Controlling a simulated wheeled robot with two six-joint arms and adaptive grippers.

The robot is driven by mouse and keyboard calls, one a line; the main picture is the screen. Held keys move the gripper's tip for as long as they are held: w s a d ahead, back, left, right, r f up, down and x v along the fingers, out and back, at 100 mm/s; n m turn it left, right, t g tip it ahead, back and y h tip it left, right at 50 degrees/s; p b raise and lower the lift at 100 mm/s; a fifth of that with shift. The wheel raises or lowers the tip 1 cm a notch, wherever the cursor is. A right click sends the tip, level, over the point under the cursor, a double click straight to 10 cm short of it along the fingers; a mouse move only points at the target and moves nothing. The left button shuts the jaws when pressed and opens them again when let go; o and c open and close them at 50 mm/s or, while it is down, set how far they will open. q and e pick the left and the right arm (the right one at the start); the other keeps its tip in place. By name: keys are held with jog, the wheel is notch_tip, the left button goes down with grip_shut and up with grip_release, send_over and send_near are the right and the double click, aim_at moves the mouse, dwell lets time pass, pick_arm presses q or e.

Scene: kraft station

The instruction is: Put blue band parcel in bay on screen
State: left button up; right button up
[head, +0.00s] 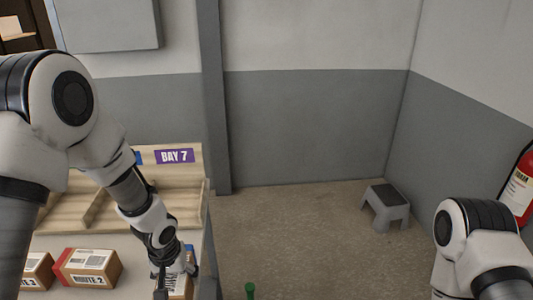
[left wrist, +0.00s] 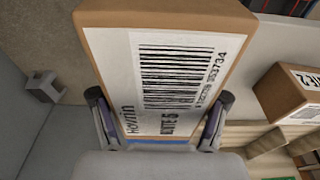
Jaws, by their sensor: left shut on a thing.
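My left gripper (head: 172,266) is shut on a brown cardboard parcel (head: 180,289) at the bottom of the head view, mostly hidden by the gripper. In the left wrist view the parcel (left wrist: 222,35) sits between the two fingers of my left gripper (left wrist: 160,100). Its white label has a barcode and route text, and a strip of blue shows at its near edge. A wooden bay rack (head: 145,211) stands behind, with a purple BAY 7 sign (head: 175,156) and a blue sign (head: 138,158) mostly hidden by my arm. No lit screen shows. My right gripper is out of view.
A red-banded ROUTE 2 parcel (head: 90,266) and another parcel (head: 38,270) lie left of my gripper. Right of the table is open floor with a grey step stool (head: 386,206). A fire extinguisher (head: 520,185) is at the right wall. A green object (head: 250,290) is low down.

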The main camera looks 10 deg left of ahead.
aim_at(189, 259)
pick_arm(q)
jog(key=shift+w+d+r, duration=0.1)
jog(key=shift+w, duration=0.25)
jog(key=w+d, duration=0.1)
jog(key=w+d+r, duration=0.1)
jog(key=shift+w+d+r, duration=0.15)
jog(key=shift+w+r, duration=0.15)
jog(key=shift+w, duration=0.1)
jog(key=w+d+r+m, duration=0.2)
jog(key=w+d, duration=0.1)
jog(key=d, duration=0.2)
jog(key=s+f, duration=0.5)
jog(key=shift+f+m, duration=0.3)
jog(key=shift+f, duration=0.1)
